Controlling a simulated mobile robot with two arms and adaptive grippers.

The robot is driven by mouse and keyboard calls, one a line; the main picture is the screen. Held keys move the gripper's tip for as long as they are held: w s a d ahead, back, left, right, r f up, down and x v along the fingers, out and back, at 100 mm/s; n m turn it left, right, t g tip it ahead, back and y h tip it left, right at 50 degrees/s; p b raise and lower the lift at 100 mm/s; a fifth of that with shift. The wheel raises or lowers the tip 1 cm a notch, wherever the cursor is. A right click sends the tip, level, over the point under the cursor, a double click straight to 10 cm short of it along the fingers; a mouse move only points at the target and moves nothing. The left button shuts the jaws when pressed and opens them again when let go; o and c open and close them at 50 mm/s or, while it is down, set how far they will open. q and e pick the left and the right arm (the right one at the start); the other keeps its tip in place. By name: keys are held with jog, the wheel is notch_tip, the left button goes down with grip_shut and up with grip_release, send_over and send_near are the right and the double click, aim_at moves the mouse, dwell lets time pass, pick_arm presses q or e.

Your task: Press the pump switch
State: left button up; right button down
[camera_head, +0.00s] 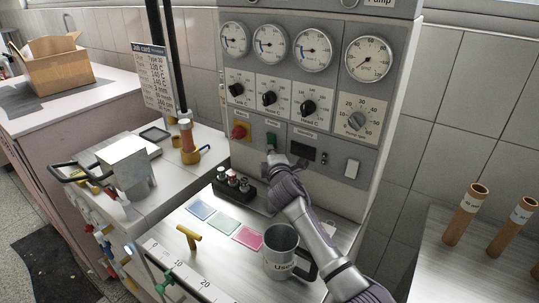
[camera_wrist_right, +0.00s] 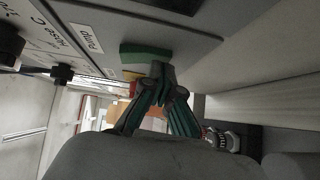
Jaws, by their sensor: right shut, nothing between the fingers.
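The pump switch is a green rocker (camera_head: 271,140) on the lower grey front of the control panel. In the right wrist view the green switch (camera_wrist_right: 146,53) sits beside a label reading "Pump". My right gripper (camera_head: 272,155) is shut and empty, with its fingertips just below the switch in the head view. In the right wrist view the closed fingertips (camera_wrist_right: 158,70) are at the green switch's edge; I cannot tell whether they touch it. My left gripper is not in view.
A red knob on a yellow plate (camera_head: 240,131) is left of the switch. Below stand a black rack (camera_head: 233,188) with small bottles and a metal mug (camera_head: 281,250).

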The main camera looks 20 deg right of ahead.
jog(key=s+a, duration=0.1)
jog(key=s, duration=1.1)
jog(key=shift+a+r, duration=0.2)
jog(key=shift+r, duration=0.1)
